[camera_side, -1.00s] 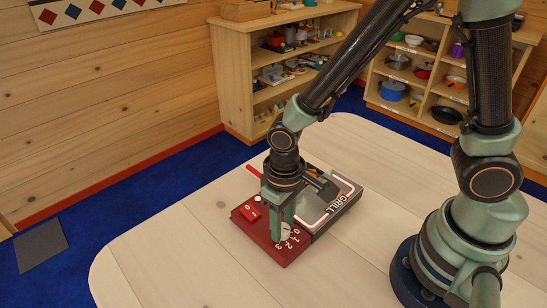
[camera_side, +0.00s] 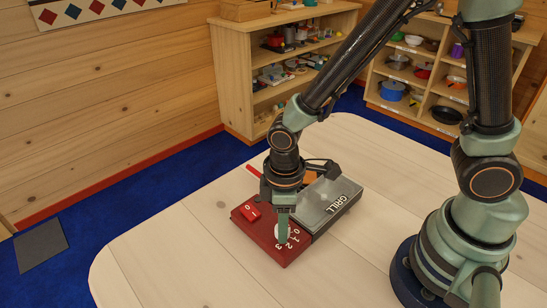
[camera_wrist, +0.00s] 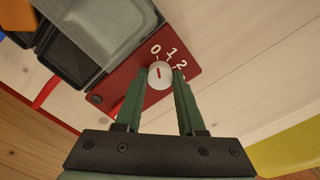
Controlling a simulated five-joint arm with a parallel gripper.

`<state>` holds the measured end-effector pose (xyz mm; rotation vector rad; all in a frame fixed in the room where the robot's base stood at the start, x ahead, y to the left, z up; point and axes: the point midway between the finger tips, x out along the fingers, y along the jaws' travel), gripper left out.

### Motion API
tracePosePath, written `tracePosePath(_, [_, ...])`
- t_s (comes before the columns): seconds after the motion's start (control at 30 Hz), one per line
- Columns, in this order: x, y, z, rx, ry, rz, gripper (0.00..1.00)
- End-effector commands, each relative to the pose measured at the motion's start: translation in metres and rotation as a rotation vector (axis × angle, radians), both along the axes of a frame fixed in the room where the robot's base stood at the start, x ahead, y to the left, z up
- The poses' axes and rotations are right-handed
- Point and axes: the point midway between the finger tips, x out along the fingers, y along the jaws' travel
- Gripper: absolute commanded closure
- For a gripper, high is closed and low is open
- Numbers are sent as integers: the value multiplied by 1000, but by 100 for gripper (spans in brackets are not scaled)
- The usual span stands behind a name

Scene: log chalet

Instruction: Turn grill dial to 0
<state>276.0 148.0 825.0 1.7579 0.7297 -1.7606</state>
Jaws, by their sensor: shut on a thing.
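The grill has a red control panel (camera_side: 262,250) and a grey top (camera_side: 330,205) marked GRILL, and stands on the pale table. The dial (camera_wrist: 160,75) is a round white knob with a red line, beside the numbers 0, 1 and 2 in the wrist view. The red line points roughly toward the 0. My gripper (camera_side: 282,238) points down over the panel and is shut on the dial, with one finger on each side. In the side view the fingers hide most of the dial. The numbers there run from 0 to 3.
A red rocker switch (camera_side: 250,212) marked 0 and 1 sits on the panel's left part. Shelves (camera_side: 240,85) with kitchen things stand behind, away from the table.

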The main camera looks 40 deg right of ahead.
Motion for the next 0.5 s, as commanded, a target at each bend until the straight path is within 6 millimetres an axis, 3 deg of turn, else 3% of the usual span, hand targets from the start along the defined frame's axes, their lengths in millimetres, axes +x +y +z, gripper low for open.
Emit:
tracePosePath(0.47, [2, 1, 1, 3, -6, 15, 100])
tracePosePath(0.5, [2, 1, 1, 3, -6, 14, 50])
